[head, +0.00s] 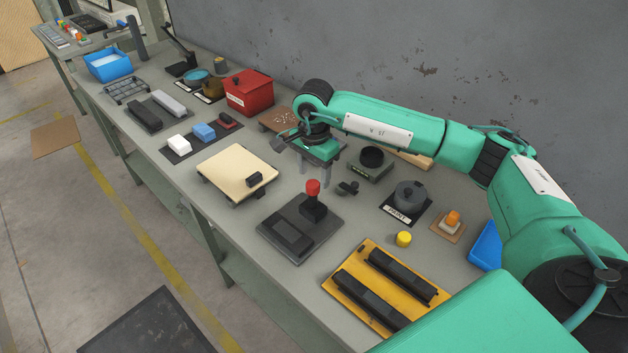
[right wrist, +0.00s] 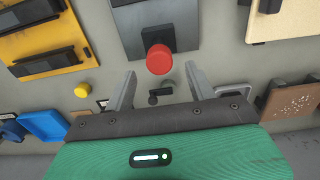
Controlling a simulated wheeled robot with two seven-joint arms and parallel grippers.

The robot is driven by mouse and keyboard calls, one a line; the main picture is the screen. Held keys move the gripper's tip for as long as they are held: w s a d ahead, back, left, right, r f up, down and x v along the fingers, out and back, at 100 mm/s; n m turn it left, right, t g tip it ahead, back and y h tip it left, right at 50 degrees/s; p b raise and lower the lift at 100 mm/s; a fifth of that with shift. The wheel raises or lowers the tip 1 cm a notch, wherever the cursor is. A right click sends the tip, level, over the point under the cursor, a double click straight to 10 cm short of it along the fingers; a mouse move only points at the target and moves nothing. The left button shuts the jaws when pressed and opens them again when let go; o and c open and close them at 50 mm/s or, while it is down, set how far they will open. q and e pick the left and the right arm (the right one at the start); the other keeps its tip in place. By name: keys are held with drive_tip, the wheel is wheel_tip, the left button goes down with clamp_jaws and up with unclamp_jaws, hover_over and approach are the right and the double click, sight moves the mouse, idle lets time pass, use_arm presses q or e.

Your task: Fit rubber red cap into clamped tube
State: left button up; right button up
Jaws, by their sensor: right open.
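A round red cap (head: 313,187) sits on top of a dark upright post (head: 314,206) on a grey base plate (head: 325,229). I cannot tell from these views whether the post is the clamped tube. The cap also shows in the right wrist view (right wrist: 160,59), near the line between the fingertips. My right gripper (head: 317,176) is open and empty, its fingers pointing down close to the cap. In the right wrist view its two fingers (right wrist: 160,70) are spread, and neither visibly touches the cap. My left gripper is in neither view.
A small dark fitting (head: 347,188) lies right of the post. A yellow tray (head: 340,291) with black bars, a yellow cap (head: 404,239) and a grey cylinder (head: 409,193) stand nearby. A cream board (head: 236,168) is to the left. A red box (head: 249,92) stands farther back.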

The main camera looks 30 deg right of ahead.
sight(314, 183)
wheel_tip(314, 183, up, 11)
drive_tip(key=b, duration=0.2)
drive_tip(key=shift+f, duration=0.15)
idle(0.3)
